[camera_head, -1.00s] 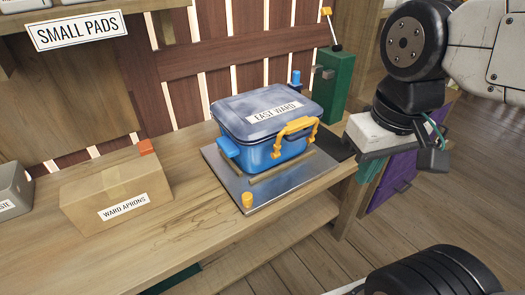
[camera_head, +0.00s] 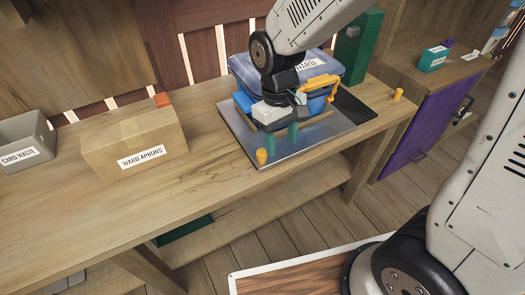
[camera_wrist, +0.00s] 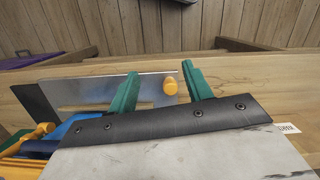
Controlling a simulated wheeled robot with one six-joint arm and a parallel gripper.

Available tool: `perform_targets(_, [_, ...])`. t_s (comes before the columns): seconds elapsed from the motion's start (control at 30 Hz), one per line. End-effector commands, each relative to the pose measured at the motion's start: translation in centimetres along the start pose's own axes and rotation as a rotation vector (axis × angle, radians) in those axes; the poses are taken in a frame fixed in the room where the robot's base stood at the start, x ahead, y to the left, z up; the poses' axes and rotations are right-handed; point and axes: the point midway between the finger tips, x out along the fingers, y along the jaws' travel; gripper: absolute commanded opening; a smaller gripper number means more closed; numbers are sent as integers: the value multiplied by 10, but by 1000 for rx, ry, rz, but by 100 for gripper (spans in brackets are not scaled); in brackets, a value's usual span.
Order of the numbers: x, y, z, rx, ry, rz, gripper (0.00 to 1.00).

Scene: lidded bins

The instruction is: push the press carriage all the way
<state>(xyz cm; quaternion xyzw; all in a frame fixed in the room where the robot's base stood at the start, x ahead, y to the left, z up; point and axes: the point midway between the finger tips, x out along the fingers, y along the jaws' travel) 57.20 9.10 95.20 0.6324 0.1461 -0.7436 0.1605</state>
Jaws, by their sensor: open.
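No part is labelled as the press carriage. A blue bin (camera_head: 240,68) with a grey-blue lid marked "WARD" and a yellow handle (camera_head: 320,83) stands on a grey metal plate (camera_head: 330,130) on the bench. A yellow knob (camera_head: 261,156) stands at the plate's near left corner. My gripper (camera_head: 281,142) is open and empty, with green fingers pointing down over the plate in front of the bin. In the wrist view the yellow knob (camera_wrist: 170,86) shows between the fingertips (camera_wrist: 159,70); contact cannot be told. My arm hides part of the bin.
A cardboard box (camera_head: 135,140) marked "WARD APRONS" and a grey "CARD WASTE" bin (camera_head: 25,143) stand left. A green post (camera_head: 357,48) is behind the plate. A yellow peg (camera_head: 398,94) stands at the bench's right end. The bench front is clear.

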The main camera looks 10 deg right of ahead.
Motion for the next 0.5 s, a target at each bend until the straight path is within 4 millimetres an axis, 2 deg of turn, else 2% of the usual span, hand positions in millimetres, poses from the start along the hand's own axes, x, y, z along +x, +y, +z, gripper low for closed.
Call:
perform_targets(0.03, [11, -4, -15, -27, 4, 3, 50])
perform_targets(0.1, [21, -7, -35, -55, 32, 7, 50])
perform_targets(0.17, [23, -6, -53, -75, 77, 12, 50])
perform_targets(0.2, [18, -5, -63, -84, 117, 16, 50])
perform_targets(0.33, [20, -4, -71, -102, 157, 22, 50])
perform_targets(0.5, [43, -4, -73, -104, 153, 22, 50])
